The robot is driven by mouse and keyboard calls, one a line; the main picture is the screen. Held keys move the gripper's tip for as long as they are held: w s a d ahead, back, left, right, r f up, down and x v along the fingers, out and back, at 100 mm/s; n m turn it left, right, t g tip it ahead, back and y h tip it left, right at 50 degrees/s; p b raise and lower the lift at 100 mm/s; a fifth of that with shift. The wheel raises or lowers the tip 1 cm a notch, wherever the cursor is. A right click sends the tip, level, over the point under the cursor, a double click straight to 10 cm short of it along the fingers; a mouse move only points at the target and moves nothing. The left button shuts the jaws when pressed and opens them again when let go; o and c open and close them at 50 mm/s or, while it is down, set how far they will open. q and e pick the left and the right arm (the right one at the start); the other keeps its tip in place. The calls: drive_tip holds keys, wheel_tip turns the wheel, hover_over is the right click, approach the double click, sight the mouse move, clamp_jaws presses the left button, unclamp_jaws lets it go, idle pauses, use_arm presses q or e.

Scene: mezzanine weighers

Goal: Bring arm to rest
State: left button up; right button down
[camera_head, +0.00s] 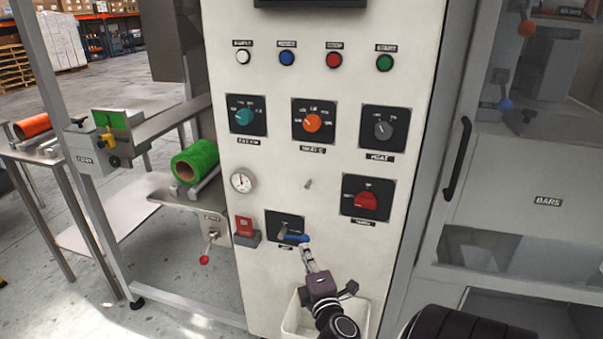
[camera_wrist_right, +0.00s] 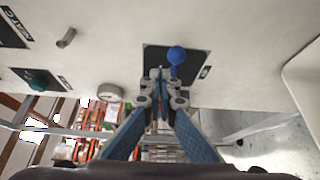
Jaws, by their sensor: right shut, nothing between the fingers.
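My right gripper (camera_head: 304,250) is in front of the lower part of the white control panel (camera_head: 275,190), its arm coming up from the bottom. Its fingers are shut and empty, close together in the wrist view (camera_wrist_right: 161,80). Just beyond the tips is a lever with a blue knob (camera_head: 297,238) on a dark plate (camera_head: 271,222). The knob (camera_wrist_right: 177,55) also shows in the wrist view, just beyond and right of the fingertips. I cannot tell whether the fingers touch the lever. My left gripper is out of view.
The panel carries rotary switches, including a red one (camera_head: 367,200), a gauge (camera_head: 242,181) and a red-and-grey switch box (camera_head: 246,232). A white bin (camera_head: 291,322) stands low by my right arm. A cabinet with a black handle (camera_head: 458,158) is at right. A green roll (camera_head: 196,160) sits left.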

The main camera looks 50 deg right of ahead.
drive_tip(key=shift+v, duration=0.85)
drive_tip(key=shift+f, duration=0.1)
drive_tip(key=a+f+m+g+y, duration=0.1)
drive_tip(key=a+f+y, duration=0.15)
drive_tip(key=f, duration=0.45)
drive_tip(key=w+a+f+m+y, duration=0.1)
drive_tip(key=a+f, duration=0.3)
drive_tip(key=f, duration=0.2)
drive_tip(key=a+f+m+g+y, duration=0.1)
drive_tip(key=a+f, duration=0.2)
drive_tip(key=f, duration=0.4)
drive_tip(key=s+a+f+m+g+y, duration=0.1)
drive_tip(key=s+a+f+g+y, duration=0.15)
drive_tip(key=a+f, duration=0.4)
drive_tip(key=s+a+f+m+g+y, duration=0.1)
drive_tip(key=s+a+f, duration=0.25)
drive_tip(key=f, duration=0.55)
drive_tip(key=s+a+f+m+g+y, duration=0.2)
drive_tip(key=s+a+f+g, duration=0.35)
drive_tip(key=s+f, duration=0.7)
drive_tip(key=s+a+f+m+g, duration=0.1)
drive_tip(key=s+f, duration=0.1)
drive_tip(key=s, duration=0.7)
drive_tip(key=s+a+f+g, duration=0.1)
drive_tip(key=s+a+f, duration=0.1)
drive_tip(key=s, duration=0.7)
drive_tip(key=shift+s+a+f+m+y+p, duration=0.3)
drive_tip(key=shift+a+f+m+p, duration=0.1)
drive_tip(key=shift+f, duration=0.15)
drive_tip(key=shift+d, duration=0.1)
